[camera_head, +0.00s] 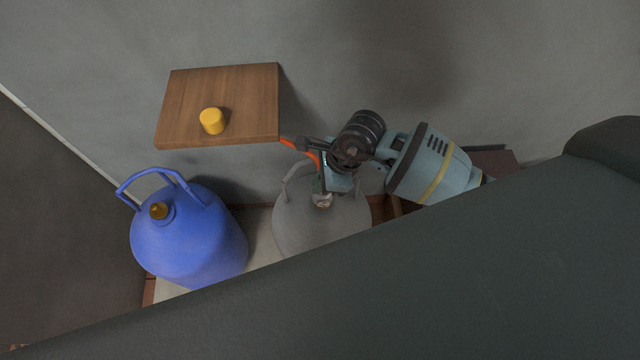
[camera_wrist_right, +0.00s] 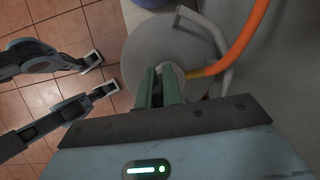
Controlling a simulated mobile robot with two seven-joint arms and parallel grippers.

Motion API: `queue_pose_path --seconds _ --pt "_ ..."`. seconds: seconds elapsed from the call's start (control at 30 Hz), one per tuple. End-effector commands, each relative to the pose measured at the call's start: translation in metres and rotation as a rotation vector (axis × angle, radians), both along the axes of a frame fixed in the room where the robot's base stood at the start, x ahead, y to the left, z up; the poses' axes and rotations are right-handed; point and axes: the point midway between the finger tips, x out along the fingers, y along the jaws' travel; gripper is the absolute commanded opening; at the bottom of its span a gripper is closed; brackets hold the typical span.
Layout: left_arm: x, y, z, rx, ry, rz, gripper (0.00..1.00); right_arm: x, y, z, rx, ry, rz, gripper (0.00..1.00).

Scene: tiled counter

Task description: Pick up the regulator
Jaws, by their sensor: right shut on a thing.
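The regulator (camera_head: 322,201) is a small pale grey piece at the top of the grey gas cylinder (camera_head: 295,225). It also shows in the right wrist view (camera_wrist_right: 175,76), with a yellow-brown connector and an orange hose (camera_wrist_right: 243,40) leading off. My right gripper (camera_head: 323,190) points down at the cylinder top. In the right wrist view its greenish fingers (camera_wrist_right: 160,90) are shut on the regulator, hiding part of it. I cannot tell whether the regulator touches the cylinder valve. My left gripper (camera_wrist_right: 98,74) shows only in the right wrist view, open and empty over the floor tiles.
A blue gas cylinder (camera_head: 190,240) with a brown-gold cap stands left of the grey one. A wooden shelf (camera_head: 245,95) on the wall holds a yellow cap (camera_head: 212,121). A large dark part of my own body covers the lower right of the head view.

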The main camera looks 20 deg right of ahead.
Motion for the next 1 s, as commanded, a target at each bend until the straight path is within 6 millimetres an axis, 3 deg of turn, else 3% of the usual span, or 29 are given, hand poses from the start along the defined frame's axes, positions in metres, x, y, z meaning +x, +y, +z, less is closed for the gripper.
queue_pose_path --seconds 0.1,0.5,0.7,1.0 --pt "0.000 0.000 0.001 0.000 -0.001 0.000 0.63 0.002 0.000 0.022 0.001 -0.009 0.002 0.00" --pt "-0.003 0.000 -0.004 0.000 0.007 -0.001 0.63 -0.049 0.084 0.028 0.004 -0.002 0.005 0.00" --pt "-0.003 0.000 -0.006 0.000 0.009 0.000 0.63 -0.068 0.117 0.032 0.003 -0.003 0.004 0.00" --pt "-0.002 0.000 -0.007 0.000 0.007 0.000 0.63 -0.080 0.138 0.034 0.002 -0.004 0.001 0.00"
